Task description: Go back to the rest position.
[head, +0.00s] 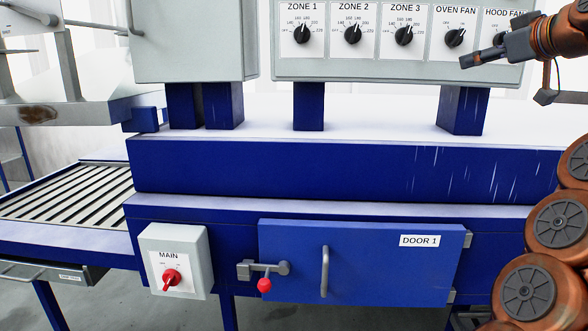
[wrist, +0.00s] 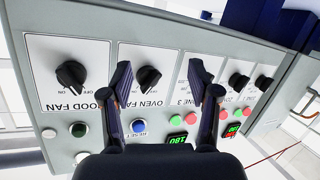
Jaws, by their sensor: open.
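My gripper (head: 482,56) is at the upper right of the head view, in front of the control panel near the OVEN FAN and HOOD FAN knobs. In the wrist view my gripper (wrist: 160,70) has its two dark fingers spread apart with nothing held between them. The black OVEN FAN knob (wrist: 149,79) shows between the fingers; whether they touch it cannot be told. The same OVEN FAN knob (head: 455,38) is uncovered in the head view. My arm's orange joints run down the right edge.
The control panel (head: 378,69) also carries ZONE knobs. Below are a blue oven body (head: 330,168), DOOR 1 (head: 380,270) with a handle and red-knobbed latch, and a MAIN switch box (head: 200,262). A roller conveyor (head: 70,195) is at left. A grey cabinet (head: 190,45) hangs upper left.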

